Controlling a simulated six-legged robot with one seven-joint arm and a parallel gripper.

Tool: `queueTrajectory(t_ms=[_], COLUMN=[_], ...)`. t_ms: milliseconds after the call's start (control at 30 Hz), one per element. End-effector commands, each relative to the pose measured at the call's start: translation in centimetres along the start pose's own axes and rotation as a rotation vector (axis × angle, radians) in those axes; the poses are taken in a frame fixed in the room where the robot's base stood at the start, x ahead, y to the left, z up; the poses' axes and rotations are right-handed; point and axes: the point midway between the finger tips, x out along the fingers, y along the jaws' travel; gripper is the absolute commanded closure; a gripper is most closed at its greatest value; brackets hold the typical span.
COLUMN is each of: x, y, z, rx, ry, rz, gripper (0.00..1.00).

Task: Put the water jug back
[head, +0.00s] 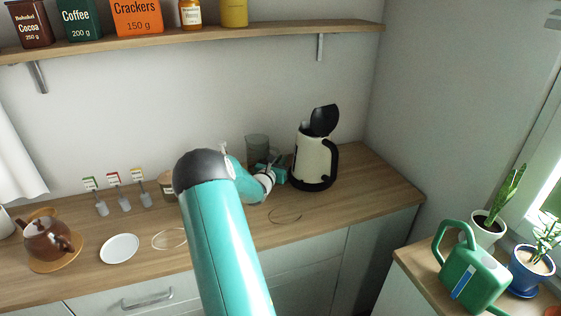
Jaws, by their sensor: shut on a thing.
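The water jug (257,145) is a grey-green translucent vessel, upright at the back of the wooden counter, left of the kettle. My gripper (273,168) is at the jug's lower right side and is shut on it. My arm and gripper hide the jug's lower part, so I cannot tell whether its base touches the counter. The cream kettle (312,160) with a black handle stands just right of my gripper, and its black lid (323,120) is open.
A brown teapot (47,238), a white plate (120,248) and several small tagged jars (119,204) stand on the counter (350,190). A shelf (200,38) with tins hangs above. A green watering can (472,278) and potted plants (490,228) stand at right.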

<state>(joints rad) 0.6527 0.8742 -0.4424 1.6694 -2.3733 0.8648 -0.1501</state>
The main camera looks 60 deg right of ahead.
Motion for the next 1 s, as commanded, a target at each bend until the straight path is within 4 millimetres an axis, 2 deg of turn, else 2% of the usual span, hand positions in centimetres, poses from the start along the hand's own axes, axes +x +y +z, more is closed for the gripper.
queueTrajectory(t_ms=[333,367,433,467,800,1000], x=[0.1,0.0,0.0,0.0,0.0,-2.9], y=[0.0,0.0,0.0,0.0,0.0,0.1], z=[-0.1,-0.2,-0.2,-0.2,0.2,0.1], rx=[0.002,0.000,0.000,0.000,0.001,-0.001], ry=[-0.004,-0.001,-0.001,-0.001,-0.002,0.001], rz=[0.000,0.000,0.000,0.000,0.000,0.002], gripper=[1.00,0.83,0.69,0.67,0.67,0.67])
